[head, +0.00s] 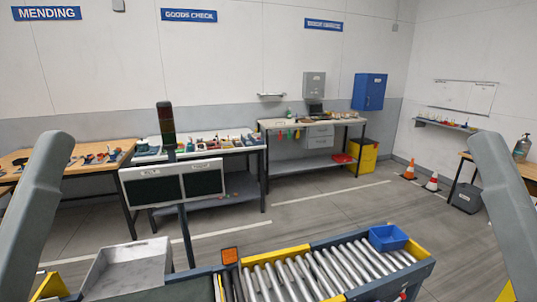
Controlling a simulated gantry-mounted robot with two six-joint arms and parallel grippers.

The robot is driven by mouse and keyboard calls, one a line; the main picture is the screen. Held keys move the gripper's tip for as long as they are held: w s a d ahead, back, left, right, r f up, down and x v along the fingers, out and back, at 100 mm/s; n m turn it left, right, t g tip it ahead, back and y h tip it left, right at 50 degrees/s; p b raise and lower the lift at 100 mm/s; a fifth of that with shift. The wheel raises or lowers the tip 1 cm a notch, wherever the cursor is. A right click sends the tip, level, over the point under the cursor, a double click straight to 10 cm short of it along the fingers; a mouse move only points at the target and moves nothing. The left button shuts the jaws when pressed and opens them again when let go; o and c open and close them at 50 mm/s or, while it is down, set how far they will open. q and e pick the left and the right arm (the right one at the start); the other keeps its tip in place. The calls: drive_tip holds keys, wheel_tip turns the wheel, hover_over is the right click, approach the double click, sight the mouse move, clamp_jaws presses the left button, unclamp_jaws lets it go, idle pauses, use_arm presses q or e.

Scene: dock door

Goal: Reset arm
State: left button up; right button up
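Two grey arm links of mine show in the head view, one at the left edge and one at the right edge. Both rise from the bottom of the picture and lean inward near their tops. Neither gripper is in the picture, so I cannot see their fingers or whether they hold anything.
A roller conveyor (325,267) with a blue bin (388,238) on its far right end lies in front. A grey metal tray (128,270) is at lower left. A signal post (167,130) with two dark panels stands mid-left. Workbenches line the back wall; cones (410,170) stand right.

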wheel_tip(320, 180, up, 31)
drive_tip(key=p, duration=2.8)
wheel_tip(320, 180, down, 61)
drive_tip(key=b, duration=6.1)
drive_tip(key=shift+f, duration=0.2)
